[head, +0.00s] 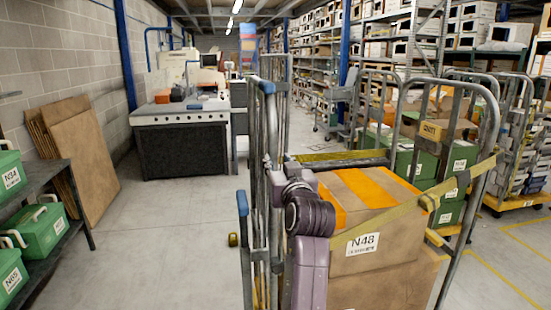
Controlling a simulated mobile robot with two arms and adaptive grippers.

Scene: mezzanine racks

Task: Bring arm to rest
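My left arm (308,265) rises from the bottom middle of the head view, in front of a roll cage (262,130). Its wrist bends up and left, and the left gripper (273,168) is by the cage's left upright posts. The fingers are small and blend with the grey bars, so I cannot tell if they are open, shut or touching a bar. My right gripper is not in view. The cage holds a large cardboard box (385,245) labelled N48 with orange tape, and a yellow strap (390,218) runs across it.
A shelf (55,180) with green boxes (42,230) and leaning cardboard sheets (82,165) stand at the left. A workbench (185,150) is behind. More loaded cages (510,150) stand at the right.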

